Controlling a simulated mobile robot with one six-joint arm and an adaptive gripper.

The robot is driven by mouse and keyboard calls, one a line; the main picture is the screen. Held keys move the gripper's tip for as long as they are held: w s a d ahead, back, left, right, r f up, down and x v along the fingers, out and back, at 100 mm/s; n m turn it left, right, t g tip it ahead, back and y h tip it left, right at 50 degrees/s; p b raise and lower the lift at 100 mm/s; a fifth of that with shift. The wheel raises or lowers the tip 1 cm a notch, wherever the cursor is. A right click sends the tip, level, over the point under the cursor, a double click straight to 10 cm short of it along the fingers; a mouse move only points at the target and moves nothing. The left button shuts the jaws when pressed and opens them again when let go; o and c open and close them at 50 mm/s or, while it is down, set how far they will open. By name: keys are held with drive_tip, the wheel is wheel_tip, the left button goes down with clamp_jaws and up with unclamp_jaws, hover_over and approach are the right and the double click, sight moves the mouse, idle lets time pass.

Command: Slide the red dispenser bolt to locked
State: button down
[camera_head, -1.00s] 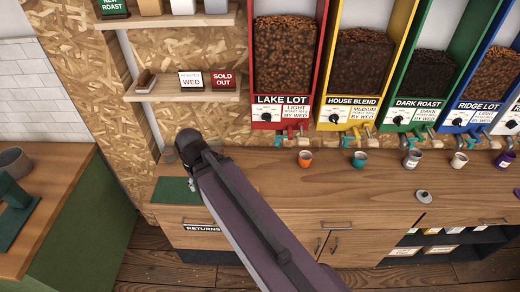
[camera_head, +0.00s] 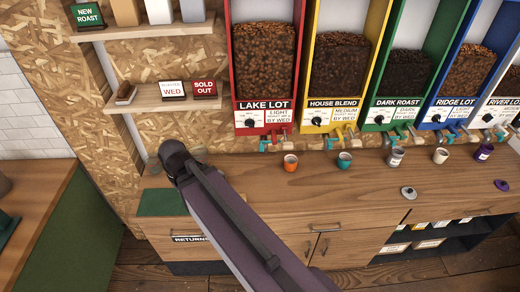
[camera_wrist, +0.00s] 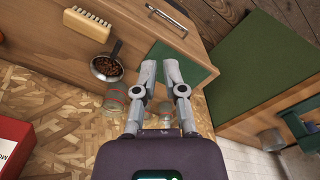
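The red dispenser (camera_head: 265,65), labelled LAKE LOT, hangs on the wall and is full of beans. Its front panel (camera_head: 263,115) has a black knob (camera_head: 251,122). Small red and teal fittings (camera_head: 276,134) sit below the panel; I cannot tell the bolt's position at this size. In the wrist view my gripper (camera_wrist: 160,64) is open and empty.
The wooden counter (camera_head: 285,205) carries cups below the dispensers, including an orange one (camera_head: 290,163). A green mat (camera_wrist: 200,68), a brush (camera_wrist: 93,24), a pan of beans (camera_wrist: 107,67) and a glass (camera_wrist: 116,98) are near my gripper. A shelf (camera_head: 170,102) is above.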

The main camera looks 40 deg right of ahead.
wheel_tip(320, 180, down, 16)
drive_tip(key=b, duration=1.5)
drive_tip(key=shift+r, duration=0.2)
